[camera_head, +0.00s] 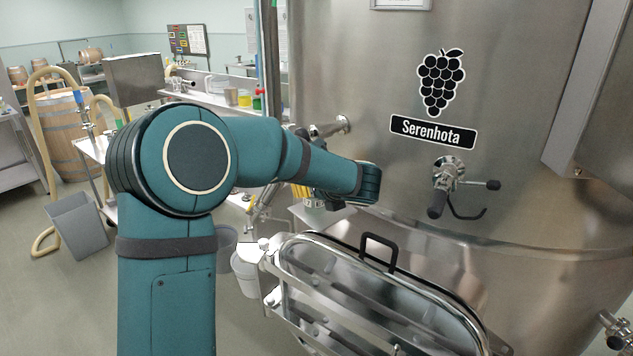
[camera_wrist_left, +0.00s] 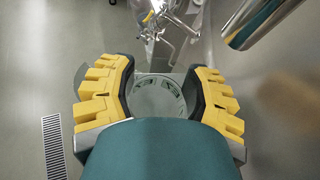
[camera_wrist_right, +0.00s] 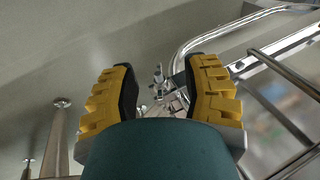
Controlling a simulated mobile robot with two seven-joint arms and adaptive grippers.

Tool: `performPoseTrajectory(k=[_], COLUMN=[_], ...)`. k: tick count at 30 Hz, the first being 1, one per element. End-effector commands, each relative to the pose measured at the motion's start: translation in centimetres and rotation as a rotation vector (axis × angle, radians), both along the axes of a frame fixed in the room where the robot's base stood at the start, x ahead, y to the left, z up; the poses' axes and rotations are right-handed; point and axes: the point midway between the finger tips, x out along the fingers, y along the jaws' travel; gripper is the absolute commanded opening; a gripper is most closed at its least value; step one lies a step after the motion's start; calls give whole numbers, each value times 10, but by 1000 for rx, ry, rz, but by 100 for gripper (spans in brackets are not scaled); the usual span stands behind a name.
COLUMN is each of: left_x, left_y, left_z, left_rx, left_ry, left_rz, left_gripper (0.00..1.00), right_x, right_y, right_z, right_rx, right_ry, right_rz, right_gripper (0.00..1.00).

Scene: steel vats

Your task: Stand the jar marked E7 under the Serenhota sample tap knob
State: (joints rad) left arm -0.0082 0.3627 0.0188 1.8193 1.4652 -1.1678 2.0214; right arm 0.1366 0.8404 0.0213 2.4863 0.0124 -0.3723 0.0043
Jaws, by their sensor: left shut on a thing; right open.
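The Serenhota vat (camera_head: 520,130) carries a grape sign and a name plate. Its sample tap (camera_head: 447,175) sticks out below the plate, with a dark knob (camera_head: 437,205) and a curved spout. My left gripper (camera_wrist_left: 160,92) is shut on a clear round jar (camera_wrist_left: 158,98), seen from above between the yellow fingers. In the head view my left arm largely covers this gripper and jar, left of the tap and apart from it. No E7 mark is readable. My right gripper (camera_wrist_right: 160,80) is open and empty in its wrist view, and is not seen in the head view.
A steel hatch door with a black handle (camera_head: 378,250) stands open below the tap. A pipe stub (camera_head: 332,128) juts from the vat behind my left arm. A pale bucket (camera_head: 245,272) and grey bin (camera_head: 76,225) are at left. Rails (camera_wrist_right: 285,95) run close to my right gripper.

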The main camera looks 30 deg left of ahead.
Motion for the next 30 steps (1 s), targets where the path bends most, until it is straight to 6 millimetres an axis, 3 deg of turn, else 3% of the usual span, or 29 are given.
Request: performPoseTrajectory(k=[4, 17, 18, 19, 30], left_x=[21, 19, 19, 19, 19], left_y=[-2, -1, -1, -2, -1], left_z=[0, -8, -9, -8, -6], left_rx=[1, 1, 0, 0, 0], left_ry=[2, 0, 0, 1, 1], left_rz=[-1, 0, 0, 0, 0], left_gripper=[15, 15, 60, 70, 72], right_x=[0, 0, 0, 0, 0], right_y=[0, 0, 0, 0, 0], right_z=[5, 3, 3, 3, 6], right_rx=[1, 1, 1, 1, 1], right_ry=[-1, 0, 0, 0, 0], right_rz=[0, 0, 0, 0, 0], right_gripper=[47, 47, 47, 47, 47])
